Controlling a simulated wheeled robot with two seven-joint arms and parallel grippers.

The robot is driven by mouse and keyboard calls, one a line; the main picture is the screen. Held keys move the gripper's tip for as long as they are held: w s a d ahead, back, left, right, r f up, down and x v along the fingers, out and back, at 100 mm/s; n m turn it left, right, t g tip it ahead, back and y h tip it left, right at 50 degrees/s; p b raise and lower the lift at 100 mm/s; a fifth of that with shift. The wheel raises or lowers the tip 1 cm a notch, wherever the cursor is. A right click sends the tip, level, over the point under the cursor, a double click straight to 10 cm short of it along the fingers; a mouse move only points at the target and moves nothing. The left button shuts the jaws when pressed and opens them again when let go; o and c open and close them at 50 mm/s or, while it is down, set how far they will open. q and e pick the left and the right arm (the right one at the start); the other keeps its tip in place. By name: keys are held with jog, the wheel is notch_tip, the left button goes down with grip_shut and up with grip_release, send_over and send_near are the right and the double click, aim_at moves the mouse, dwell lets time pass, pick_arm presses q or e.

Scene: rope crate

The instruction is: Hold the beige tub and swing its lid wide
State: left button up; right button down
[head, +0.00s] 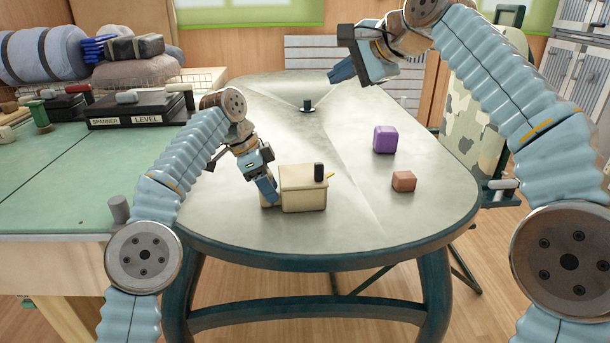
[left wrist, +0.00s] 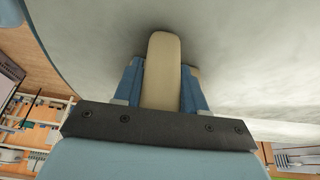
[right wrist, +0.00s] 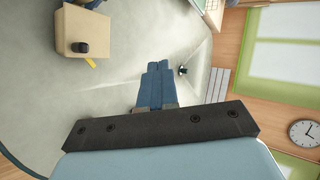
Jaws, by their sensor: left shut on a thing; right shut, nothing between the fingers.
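The beige tub (head: 303,196) stands near the front edge of the table, its flat top lying closed. A black knob (head: 319,171) stands up at its right side, with a small yellow piece (head: 331,176) beside it. The tub also shows at the top left of the right wrist view (right wrist: 72,30). My left gripper (head: 268,192) is at the tub's left side, shut on its beige handle (left wrist: 162,75), which runs between the fingers in the left wrist view. My right gripper (head: 342,72) is shut and empty, high above the back of the table, well away from the tub.
A purple cube (head: 385,139) and a smaller reddish-brown block (head: 403,181) sit right of the tub on the grey table (head: 260,110). A small dark fixture (head: 307,107) stands further back. A green workbench (head: 60,180) with boxes and rolls adjoins on the left.

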aim_at(305, 186)
jog(key=a+f+g+h, duration=0.1)
jog(key=a+f, duration=0.1)
jog(key=f, duration=0.5)
jog(key=s+a+f+n+g+h, duration=0.1)
jog(key=a+f, duration=0.1)
jog(key=f, duration=0.4)
jog(key=a+f+g+h, duration=0.2)
jog(key=f, duration=0.5)
jog(key=shift+s+f+n, duration=0.35)
jog(key=shift+s+n, duration=0.05)
jog(key=shift+d, duration=0.1)
dwell(0.8)
jog(key=w+d, duration=0.6)
jog(key=w, duration=0.1)
jog(key=shift+d, duration=0.15)
dwell(1.3)
jog(key=shift+r, duration=0.1)
dwell(0.5)
notch_tip(305, 186, up, 7)
jog(key=shift+s+a, duration=0.35)
jog(key=shift+a, duration=0.1)
dwell(0.5)
dwell(0.3)
